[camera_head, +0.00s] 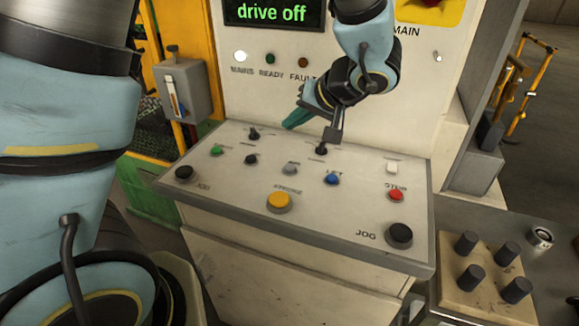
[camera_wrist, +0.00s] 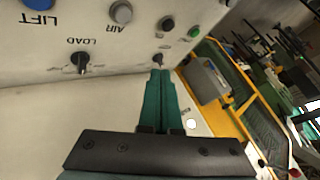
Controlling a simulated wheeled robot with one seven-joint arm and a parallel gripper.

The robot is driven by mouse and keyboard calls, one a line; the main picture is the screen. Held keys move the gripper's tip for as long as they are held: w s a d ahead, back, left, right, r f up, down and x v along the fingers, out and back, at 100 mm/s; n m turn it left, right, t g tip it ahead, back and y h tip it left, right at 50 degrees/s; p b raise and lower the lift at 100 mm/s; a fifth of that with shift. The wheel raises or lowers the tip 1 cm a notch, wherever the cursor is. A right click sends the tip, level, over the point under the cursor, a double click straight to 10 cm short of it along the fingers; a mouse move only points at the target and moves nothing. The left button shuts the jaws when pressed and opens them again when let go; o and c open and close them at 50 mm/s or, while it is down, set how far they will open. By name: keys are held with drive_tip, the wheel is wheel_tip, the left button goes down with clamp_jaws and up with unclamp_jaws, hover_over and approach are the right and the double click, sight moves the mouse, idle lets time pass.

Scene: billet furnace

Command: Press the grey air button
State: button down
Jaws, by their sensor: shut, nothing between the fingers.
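The grey air button (camera_head: 290,170) is a small round knob on the sloped control panel, between a black knob and the blue lift button. In the wrist view the grey button (camera_wrist: 121,12) is at the top, beside the upside-down word AIR. My gripper (camera_head: 287,125) has green fingers, shut and empty, above the back of the panel. In the wrist view my gripper's fingertips (camera_wrist: 160,72) lie together close to a black toggle switch (camera_wrist: 158,58). They are apart from the grey button; whether they touch the switch I cannot tell.
Near the air button are the black LOAD switch (camera_head: 321,149), the blue button (camera_head: 332,179), a black knob (camera_head: 250,159) and a green button (camera_head: 216,150). Yellow (camera_head: 279,202), red (camera_head: 396,195) and black JOG buttons (camera_head: 399,235) are nearer the front. An upright panel reads "drive off" (camera_head: 265,12).

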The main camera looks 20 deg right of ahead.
idle(0.3)
drive_tip(key=b, duration=0.4)
hover_over(292, 169)
wheel_tip(292, 169, down, 8)
drive_tip(key=shift+r, duration=0.15)
drive_tip(key=shift+f+b, duration=0.6)
drive_tip(key=shift+b, duration=0.5)
drive_tip(key=shift+f+b, duration=0.8)
drive_tip(key=shift+b, duration=0.75)
idle(1.4)
drive_tip(key=shift+r, duration=0.1)
idle(0.3)
drive_tip(key=shift+r, duration=0.75)
drive_tip(key=shift+r+p, duration=1.15)
drive_tip(key=shift+r, duration=1.35)
